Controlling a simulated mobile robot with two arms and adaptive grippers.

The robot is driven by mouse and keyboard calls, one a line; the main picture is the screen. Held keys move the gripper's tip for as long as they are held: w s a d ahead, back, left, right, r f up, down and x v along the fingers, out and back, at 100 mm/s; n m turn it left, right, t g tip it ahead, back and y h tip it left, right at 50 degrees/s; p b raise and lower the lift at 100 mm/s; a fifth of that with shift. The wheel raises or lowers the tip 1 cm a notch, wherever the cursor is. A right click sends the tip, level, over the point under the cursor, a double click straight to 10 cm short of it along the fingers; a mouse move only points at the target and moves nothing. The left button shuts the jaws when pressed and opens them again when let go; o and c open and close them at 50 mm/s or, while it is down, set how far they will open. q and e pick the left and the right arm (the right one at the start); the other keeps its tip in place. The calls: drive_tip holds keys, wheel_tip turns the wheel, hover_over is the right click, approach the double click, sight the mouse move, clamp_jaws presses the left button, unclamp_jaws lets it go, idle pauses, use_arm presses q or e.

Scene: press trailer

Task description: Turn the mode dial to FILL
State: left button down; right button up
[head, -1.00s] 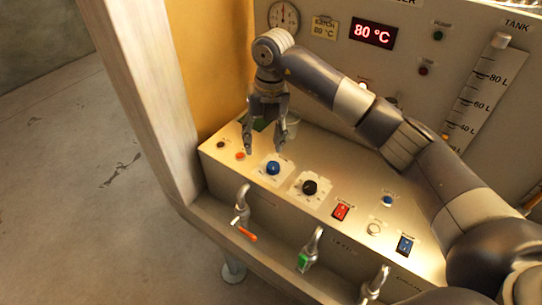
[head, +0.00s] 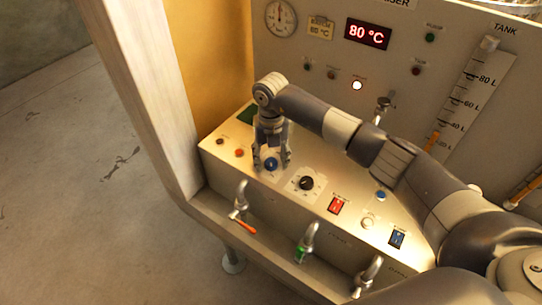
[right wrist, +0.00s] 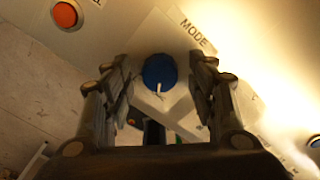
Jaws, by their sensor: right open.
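The mode dial is a blue round knob (head: 271,164) on a white plate on the sloped panel. In the right wrist view the blue knob (right wrist: 160,72) has a white pointer mark and sits under the printed word MODE. My right gripper (head: 271,160) is right over it, pointing down. In the right wrist view its two fingers (right wrist: 158,90) are spread, one on each side of the knob, with gaps visible. Whether the fingertips reach down to the panel is unclear. The position labels around the dial are not readable. My left gripper is not in view.
A black knob (head: 307,183), a red rocker switch (head: 336,205) and a blue rocker switch (head: 397,239) lie to the right. An orange button (head: 239,153) is to the left. Taps (head: 241,200) stand along the front below the panel. A wooden post (head: 150,90) rises at left.

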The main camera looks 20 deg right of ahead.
drive_tip(key=c, duration=1.1)
drive_tip(key=shift+m, duration=0.3)
drive_tip(key=m, duration=0.2)
drive_tip(key=shift+f+m+b, duration=0.1)
drive_tip(key=shift+m+b, duration=0.3)
drive_tip(key=m, duration=0.3)
drive_tip(key=shift+m, duration=0.3)
drive_tip(key=m, duration=0.3)
drive_tip(key=shift+m+b, duration=0.3)
drive_tip(key=shift+b, duration=0.05)
drive_tip(key=shift+m, duration=1.7)
